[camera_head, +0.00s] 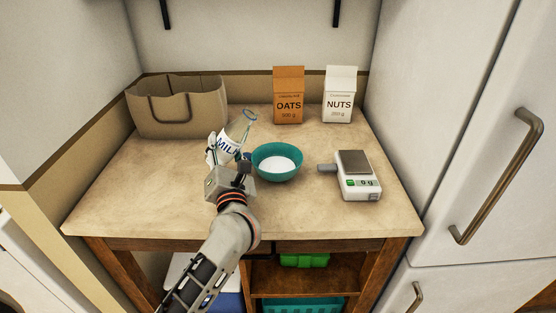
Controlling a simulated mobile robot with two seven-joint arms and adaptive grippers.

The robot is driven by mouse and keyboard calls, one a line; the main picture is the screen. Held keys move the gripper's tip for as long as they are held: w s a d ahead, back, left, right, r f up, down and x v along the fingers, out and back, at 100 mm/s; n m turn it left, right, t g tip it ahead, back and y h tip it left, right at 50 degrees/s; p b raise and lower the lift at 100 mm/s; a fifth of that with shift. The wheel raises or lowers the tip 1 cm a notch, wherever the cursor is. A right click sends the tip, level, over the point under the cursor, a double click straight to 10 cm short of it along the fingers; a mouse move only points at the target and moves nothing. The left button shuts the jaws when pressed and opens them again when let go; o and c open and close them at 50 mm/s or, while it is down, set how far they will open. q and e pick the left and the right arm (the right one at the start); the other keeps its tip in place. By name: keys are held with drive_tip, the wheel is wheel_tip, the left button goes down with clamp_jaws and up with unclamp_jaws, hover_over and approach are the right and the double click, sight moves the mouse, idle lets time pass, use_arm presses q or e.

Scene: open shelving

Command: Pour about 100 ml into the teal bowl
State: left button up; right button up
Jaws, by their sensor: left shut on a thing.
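The teal bowl (264,152) stands on the counter near the middle, with white content showing inside it. My left gripper (231,158) is shut on the milk bottle (228,145), just left of the bowl. The bottle is tilted, with its open mouth (251,115) pointing up and to the right. Part of the bottle is hidden by the gripper. I see no stream leaving the mouth. My right gripper is not in view.
A white scale (362,188) reading 0 g stands right of the bowl. An oats box (288,97) and a nuts box (339,97) stand at the back. A brown paper bag (185,112) stands at the back left. The front counter strip (310,215) is clear.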

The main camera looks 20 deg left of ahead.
use_arm(q)
drive_tip(key=shift+w+f+n+g, duration=0.15)
drive_tip(key=shift+n+g, duration=0.15)
drive_tip(key=shift+n, duration=0.6)
drive_tip(key=shift+d+n, duration=0.15)
drive_tip(key=shift+n, duration=0.55)
drive_tip(key=shift+d+f+n+b, duration=0.15)
drive_tip(key=shift+n+b, duration=0.15)
drive_tip(key=shift+n, duration=0.4)
drive_tip(key=n, duration=0.1)
drive_tip(key=n+g+b, duration=0.1)
drive_tip(key=shift+w+d+f+n, duration=0.15)
drive_tip(key=shift+d+n, duration=0.15)
